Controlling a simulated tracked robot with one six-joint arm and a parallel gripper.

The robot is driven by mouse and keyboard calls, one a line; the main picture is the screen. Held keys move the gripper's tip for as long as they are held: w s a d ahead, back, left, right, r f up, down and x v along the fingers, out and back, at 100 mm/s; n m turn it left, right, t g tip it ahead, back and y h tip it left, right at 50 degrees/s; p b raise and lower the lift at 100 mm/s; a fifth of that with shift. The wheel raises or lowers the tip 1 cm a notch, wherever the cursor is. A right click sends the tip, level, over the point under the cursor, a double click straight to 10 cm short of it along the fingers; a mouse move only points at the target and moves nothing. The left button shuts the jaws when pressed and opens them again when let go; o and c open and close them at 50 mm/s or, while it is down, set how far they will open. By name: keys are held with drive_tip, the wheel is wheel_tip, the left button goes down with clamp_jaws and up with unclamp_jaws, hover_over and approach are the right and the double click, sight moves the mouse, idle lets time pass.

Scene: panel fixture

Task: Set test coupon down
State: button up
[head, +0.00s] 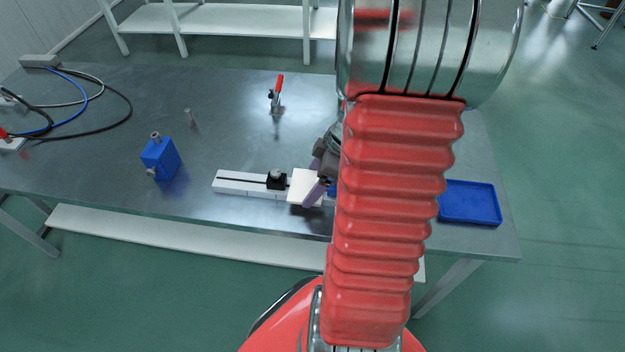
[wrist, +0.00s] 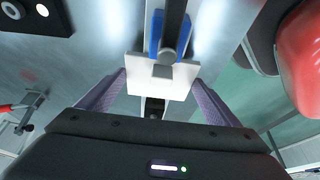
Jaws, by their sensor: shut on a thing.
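The test coupon is a flat white plate (head: 305,187), seen in the head view at the right part of the slotted white rail (head: 232,183). In the wrist view the coupon (wrist: 147,83) sits between the two purple fingers of my gripper (wrist: 160,79). My gripper (head: 317,181) is shut on the coupon, one finger at each side edge. A blue part with a grey knob (wrist: 166,53) shows just beyond the coupon in the wrist view. I cannot tell whether the coupon touches the rail. My arm hides the rail's right end in the head view.
A black knobbed slider (head: 277,180) sits on the rail left of the coupon. A blue block (head: 160,158), a small metal pin (head: 190,118) and a red-handled clamp (head: 276,95) stand on the table. A blue tray (head: 469,203) is right; cables (head: 85,97) lie far left.

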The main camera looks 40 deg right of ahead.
drive_tip(key=o, duration=1.2)
drive_tip(key=v, duration=1.2)
drive_tip(key=shift+a+r, duration=0.1)
drive_tip(key=shift+a, duration=0.05)
